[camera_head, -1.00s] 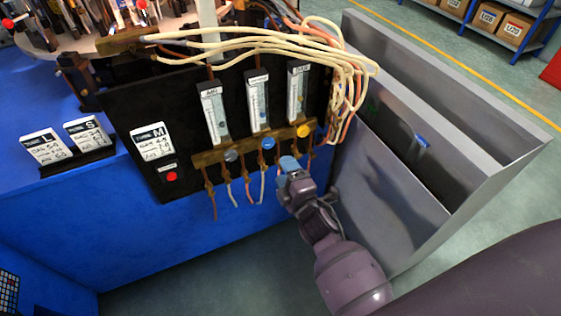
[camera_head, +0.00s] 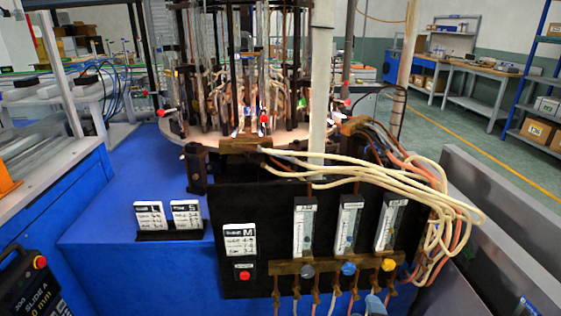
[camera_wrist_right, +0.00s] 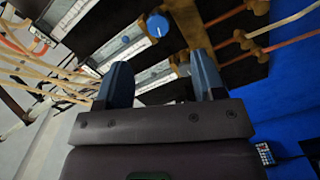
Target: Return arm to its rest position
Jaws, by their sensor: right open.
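My right gripper (camera_head: 375,304) shows only as blue fingertips at the bottom edge of the head view, just below the valve row. In the right wrist view the gripper (camera_wrist_right: 162,78) has its two blue fingers apart with nothing between them. Beyond the fingers is the black panel (camera_head: 270,215), with a blue knob (camera_head: 348,268), a grey knob (camera_head: 307,270) and a yellow knob (camera_head: 388,265). A blue knob (camera_wrist_right: 157,25) shows above the fingers in the wrist view, apart from them. My left gripper is not in view.
Three flow meters (camera_head: 348,228) stand above the knobs. Cream and orange hoses (camera_head: 440,205) hang at the panel's right. A grey metal casing (camera_head: 490,205) stands farther right. A red button (camera_head: 244,275) and size cards (camera_head: 186,214) are at the left. A carousel machine (camera_head: 250,130) stands behind.

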